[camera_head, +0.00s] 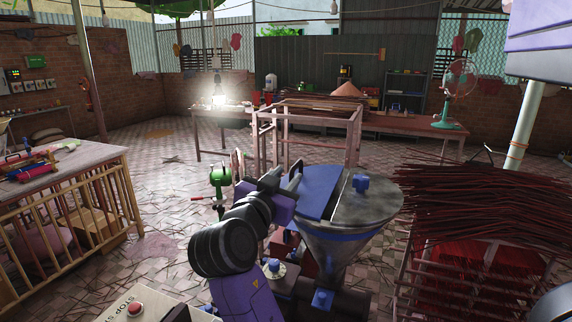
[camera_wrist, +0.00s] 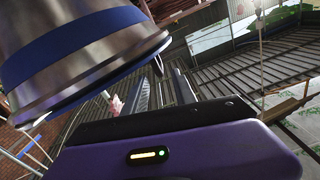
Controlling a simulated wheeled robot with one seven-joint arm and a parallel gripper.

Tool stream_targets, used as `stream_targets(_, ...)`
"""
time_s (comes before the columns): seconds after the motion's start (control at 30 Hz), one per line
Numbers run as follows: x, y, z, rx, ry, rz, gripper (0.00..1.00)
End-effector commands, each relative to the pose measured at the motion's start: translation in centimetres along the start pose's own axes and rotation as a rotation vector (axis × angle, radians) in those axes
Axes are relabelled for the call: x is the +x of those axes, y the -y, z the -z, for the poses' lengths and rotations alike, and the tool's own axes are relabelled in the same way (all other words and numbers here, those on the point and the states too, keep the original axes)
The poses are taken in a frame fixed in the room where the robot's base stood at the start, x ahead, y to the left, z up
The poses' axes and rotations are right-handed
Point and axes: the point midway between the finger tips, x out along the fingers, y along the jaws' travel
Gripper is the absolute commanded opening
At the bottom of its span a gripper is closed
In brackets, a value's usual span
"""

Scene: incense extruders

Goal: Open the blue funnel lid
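The metal funnel (camera_head: 335,245) stands in front of me, a grey cone with a blue band. Its blue lid (camera_head: 318,188) is a flat panel on the left part of the grey top. I cannot tell whether it is slightly raised. My gripper (camera_head: 284,176) is just left of the lid, near its left edge; contact is unclear.
A rack of dark red sticks (camera_head: 480,205) is close on the right. A wooden frame (camera_head: 310,130) stands behind the funnel, and a table (camera_head: 75,160) is at left. Sticks litter the open tiled floor.

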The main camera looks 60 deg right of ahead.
Motion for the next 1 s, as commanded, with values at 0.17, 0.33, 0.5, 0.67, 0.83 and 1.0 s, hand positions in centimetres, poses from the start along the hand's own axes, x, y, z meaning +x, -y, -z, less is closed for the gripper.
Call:
stream_targets(0.17, 2.0, -0.1, 0.2, -0.001, 0.000, -0.005, 0.33)
stream_targets(0.33, 4.7, -0.1, 0.2, -0.001, 0.000, -0.005, 0.33)
stream_targets(0.5, 6.7, -0.1, 0.2, -0.001, -0.001, -0.003, 0.33)
stream_targets(0.67, 7.6, -0.1, 0.0, 0.000, 0.001, -0.001, 0.33)
stream_targets(0.83, 7.7, -0.1, 0.0, 0.000, 0.001, -0.001, 0.33)
stream_targets(1.0, 7.7, 0.0, 0.0, 0.000, 0.000, -0.001, 0.17)
